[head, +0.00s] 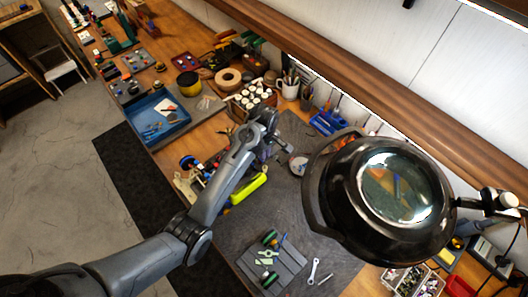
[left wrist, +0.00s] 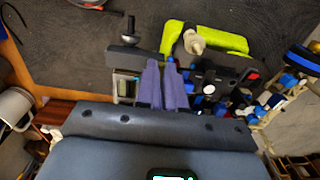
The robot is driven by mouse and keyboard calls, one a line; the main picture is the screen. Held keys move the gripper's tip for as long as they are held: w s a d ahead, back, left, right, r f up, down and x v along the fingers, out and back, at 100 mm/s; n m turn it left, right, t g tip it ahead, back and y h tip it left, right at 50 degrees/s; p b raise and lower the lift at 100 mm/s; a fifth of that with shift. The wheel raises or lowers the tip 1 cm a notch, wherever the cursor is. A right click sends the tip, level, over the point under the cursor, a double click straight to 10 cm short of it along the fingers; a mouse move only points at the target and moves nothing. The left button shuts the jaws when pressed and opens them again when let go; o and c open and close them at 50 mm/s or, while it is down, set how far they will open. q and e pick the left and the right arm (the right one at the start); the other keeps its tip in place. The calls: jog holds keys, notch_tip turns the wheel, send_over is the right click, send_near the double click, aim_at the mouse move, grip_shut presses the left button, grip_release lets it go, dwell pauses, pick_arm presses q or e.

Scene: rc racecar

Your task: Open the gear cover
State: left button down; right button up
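The RC car lies on the dark mat, largely behind my left arm in the head view, with a yellow-green part (head: 248,188) to the right of the forearm. In the left wrist view the yellow-green part (left wrist: 228,41) is beyond the dark chassis (left wrist: 222,78), with a blue-rimmed wheel (left wrist: 303,58) at the right. My left gripper (left wrist: 161,64) shows two purple fingers close together over the chassis. I cannot tell whether they touch or hold anything. I cannot make out the gear cover. My right gripper is not in view.
A large black magnifier lamp (head: 330,195) hangs over the right of the bench. A grey pad (head: 285,262) with small parts and a wrench (head: 314,271) lie in front. A blue tray (head: 180,128) stands left. The mat around the pad is mostly clear.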

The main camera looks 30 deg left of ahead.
pick_arm(q)
jog(key=shift+w+r+g, duration=0.1)
jog(key=shift+r+g, duration=0.05)
jog(key=shift+g, duration=0.15)
jog(key=shift+w+d+r+g+y, duration=0.15)
jog(key=shift+w+r+g+y, duration=0.2)
jog(key=shift+g, duration=0.3)
jog(key=shift+w+d+r+g+y, duration=0.1)
jog(key=shift+w+r+g+y, duration=0.2)
jog(key=shift+g, duration=0.35)
jog(key=shift+w+d+r+g+y, duration=0.2)
jog(key=shift+w+r+g+y, duration=0.15)
jog(key=shift+g, duration=0.45)
jog(key=b, duration=0.2)
jog(key=g+b, duration=0.1)
jog(key=b, duration=0.1)
jog(key=shift+w+d, duration=0.2)
jog(key=shift+w, duration=0.2)
jog(key=shift+r+g+y+b, duration=0.3)
jog(key=shift+r+b, duration=0.05)
jog(key=shift+b, duration=0.5)
jog(key=c, duration=1.2)
grip_release()
jog(key=shift+c, duration=0.2)
jog(key=shift+r, duration=0.1)
